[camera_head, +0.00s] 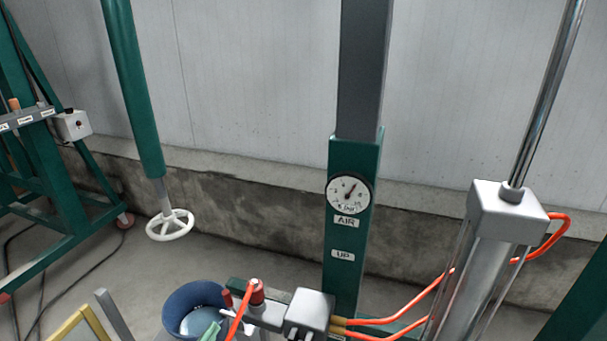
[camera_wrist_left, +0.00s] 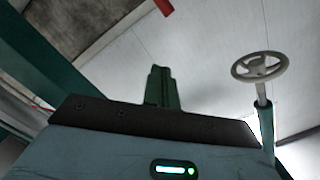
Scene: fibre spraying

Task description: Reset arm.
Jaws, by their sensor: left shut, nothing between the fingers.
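My left gripper (camera_wrist_left: 161,72) shows in the left wrist view, with its dark green fingers together and nothing between them. It points toward the pale wall, apart from the white handwheel (camera_wrist_left: 259,66) at the upper right. In the head view the handwheel (camera_head: 170,224) hangs on a green post at the left. A pale green piece shows at the bottom edge of the head view, in front of a blue round container (camera_head: 192,308); I cannot tell whether it is part of my gripper. My right gripper is not in view.
A green column with an air gauge (camera_head: 349,193) stands in the middle. A metal cylinder (camera_head: 485,265) with orange hoses stands at the right. A red-topped valve (camera_head: 257,292) is at the bottom. A green frame (camera_head: 45,165) stands at the left. Bare floor shows below the handwheel.

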